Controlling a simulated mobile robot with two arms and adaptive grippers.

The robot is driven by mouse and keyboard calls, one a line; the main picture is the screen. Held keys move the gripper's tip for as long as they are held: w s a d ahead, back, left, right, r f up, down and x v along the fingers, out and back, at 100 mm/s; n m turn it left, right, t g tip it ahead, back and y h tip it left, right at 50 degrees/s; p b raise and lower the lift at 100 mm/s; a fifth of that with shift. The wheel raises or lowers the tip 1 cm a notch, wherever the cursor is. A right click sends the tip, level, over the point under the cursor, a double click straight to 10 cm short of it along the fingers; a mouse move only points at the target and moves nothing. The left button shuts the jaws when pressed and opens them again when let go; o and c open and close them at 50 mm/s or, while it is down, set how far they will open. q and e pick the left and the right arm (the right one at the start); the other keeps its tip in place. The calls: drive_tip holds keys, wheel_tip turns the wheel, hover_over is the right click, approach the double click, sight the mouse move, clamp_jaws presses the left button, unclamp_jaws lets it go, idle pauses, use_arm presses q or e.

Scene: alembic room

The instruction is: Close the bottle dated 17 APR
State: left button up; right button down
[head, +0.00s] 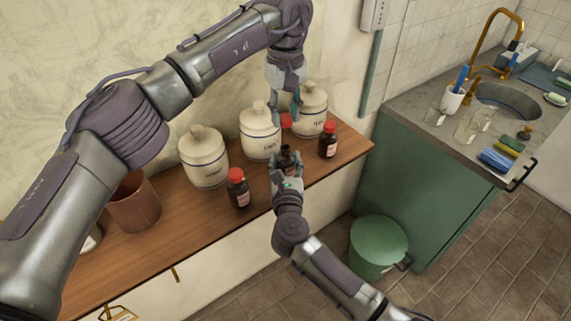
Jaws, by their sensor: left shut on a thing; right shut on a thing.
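An uncapped dark brown bottle (287,155) stands upright at the wooden shelf, its dark neck bare. My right gripper (286,169) is shut on this bottle from the front and hides its lower part and label. My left gripper (287,117) is above and slightly behind it, pointing down, shut on a red cap (287,121). The cap is apart from the bottle's neck. Two other dark bottles with red caps stand on the shelf, one to the left (239,190) and one to the right (328,142). The dates on the labels are too small to read.
Three cream lidded jars stand along the wall, at the left (203,158), middle (260,132) and right (309,110). A brown pot (134,203) is farther left on the wooden shelf (185,235). A green bin (378,246) and a sink counter (420,117) are at the right.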

use_arm(q)
hover_over(285, 147)
drive_tip(key=shift+f, duration=2.45)
drive_tip(key=shift+s+f, duration=0.1)
drive_tip(key=shift+d+f, duration=0.1)
drive_tip(key=shift+f, duration=0.7)
drive_tip(key=shift+f, duration=0.55)
drive_tip(key=m, duration=1.3)
